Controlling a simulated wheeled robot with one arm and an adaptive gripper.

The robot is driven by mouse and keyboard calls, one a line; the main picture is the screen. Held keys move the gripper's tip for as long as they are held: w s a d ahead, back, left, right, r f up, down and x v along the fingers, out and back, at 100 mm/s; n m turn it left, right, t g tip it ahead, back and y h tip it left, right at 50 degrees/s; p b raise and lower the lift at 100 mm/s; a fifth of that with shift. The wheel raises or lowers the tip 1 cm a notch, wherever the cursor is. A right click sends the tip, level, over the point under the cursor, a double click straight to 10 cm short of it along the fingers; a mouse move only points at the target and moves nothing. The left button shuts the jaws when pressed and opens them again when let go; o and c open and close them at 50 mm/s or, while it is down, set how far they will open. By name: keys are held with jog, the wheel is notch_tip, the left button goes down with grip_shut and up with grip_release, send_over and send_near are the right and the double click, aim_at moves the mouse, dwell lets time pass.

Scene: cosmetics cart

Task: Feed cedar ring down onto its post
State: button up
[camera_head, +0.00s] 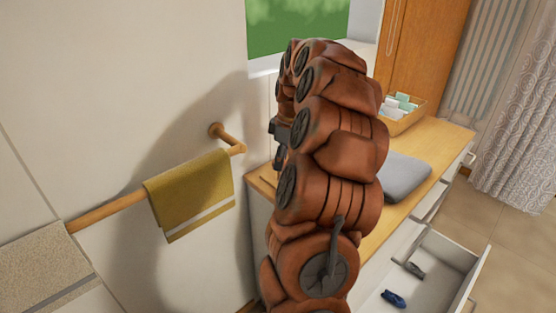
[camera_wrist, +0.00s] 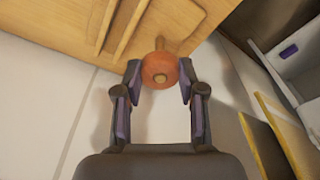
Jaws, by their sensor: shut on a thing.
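In the wrist view, the cedar ring (camera_wrist: 152,68) is a thick reddish-brown ring between my fingertips. My gripper (camera_wrist: 160,82) is shut on it, one dark finger on each side.
In the head view, a wall rail (camera_head: 105,212) carries a mustard towel (camera_head: 192,192) at left. A wooden-topped cabinet (camera_head: 440,142) holds a grey cushion (camera_head: 405,175) and a basket (camera_head: 402,124). An open drawer (camera_head: 440,262) juts out at lower right with small items inside.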

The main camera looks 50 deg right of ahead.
jog(key=o, duration=0.9)
jog(key=shift+r, duration=0.1)
jog(key=shift+s+d+r, duration=0.15)
jog(key=shift+s+r, duration=0.1)
jog(key=shift+r, duration=1.7)
jog(key=shift+s+d+r, duration=0.1)
jog(key=shift+s+r, duration=0.2)
jog(key=shift+r, duration=1.65)
jog(key=shift+s+d+r, duration=0.15)
jog(key=shift+s+r, duration=0.1)
jog(key=shift+r, duration=1.7)
